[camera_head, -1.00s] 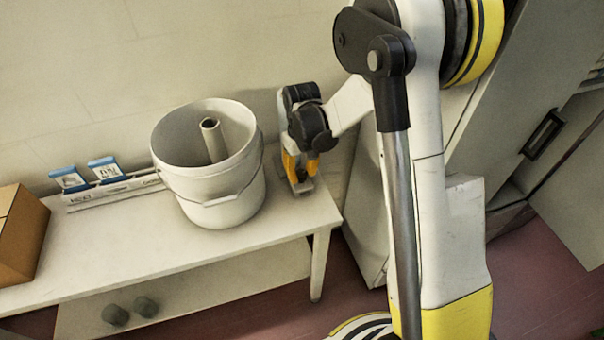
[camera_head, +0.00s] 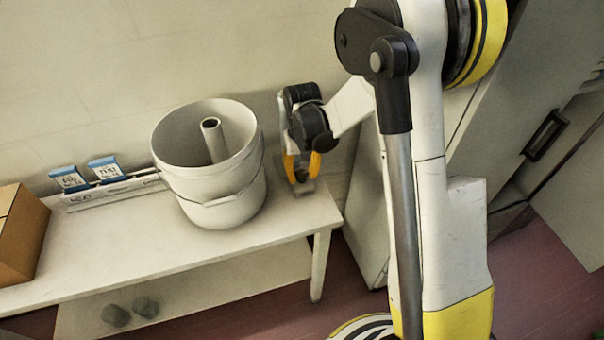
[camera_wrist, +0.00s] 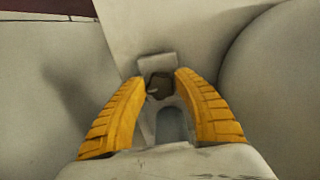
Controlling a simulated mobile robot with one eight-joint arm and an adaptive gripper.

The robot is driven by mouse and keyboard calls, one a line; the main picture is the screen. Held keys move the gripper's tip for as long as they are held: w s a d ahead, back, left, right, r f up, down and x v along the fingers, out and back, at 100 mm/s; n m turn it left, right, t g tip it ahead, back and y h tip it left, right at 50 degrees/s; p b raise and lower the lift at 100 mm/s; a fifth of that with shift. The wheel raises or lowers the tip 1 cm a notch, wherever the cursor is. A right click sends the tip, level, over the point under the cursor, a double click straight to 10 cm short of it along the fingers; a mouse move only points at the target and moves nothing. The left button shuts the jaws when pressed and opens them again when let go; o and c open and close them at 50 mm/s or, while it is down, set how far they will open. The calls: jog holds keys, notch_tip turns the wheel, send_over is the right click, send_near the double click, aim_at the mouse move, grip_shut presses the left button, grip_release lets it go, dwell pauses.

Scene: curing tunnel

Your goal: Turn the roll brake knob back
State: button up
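The roll brake knob appears to be the small dark brown piece (camera_wrist: 160,87) on a pale grey fitting (camera_wrist: 158,65) in the wrist view. My gripper (camera_wrist: 161,78) has its two yellow fingers on either side of it, tips close to its edges. Whether they touch or press it I cannot tell. In the head view my gripper (camera_head: 301,176) points down at a small grey stand (camera_head: 303,187) at the right end of the bench. The knob itself is hidden there by the gripper.
A white bucket (camera_head: 226,207) with a pale tube (camera_head: 213,140) inside stands left of my gripper on the bench (camera_head: 120,240). Blue-and-white cards (camera_head: 70,179) in a rack and a cardboard box (camera_head: 15,230) are further left. A grey cabinet (camera_head: 370,205) stands right of the bench.

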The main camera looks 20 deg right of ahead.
aim_at(302, 175)
jog(key=shift+o, duration=1.2)
notch_tip(302, 175, up, 12)
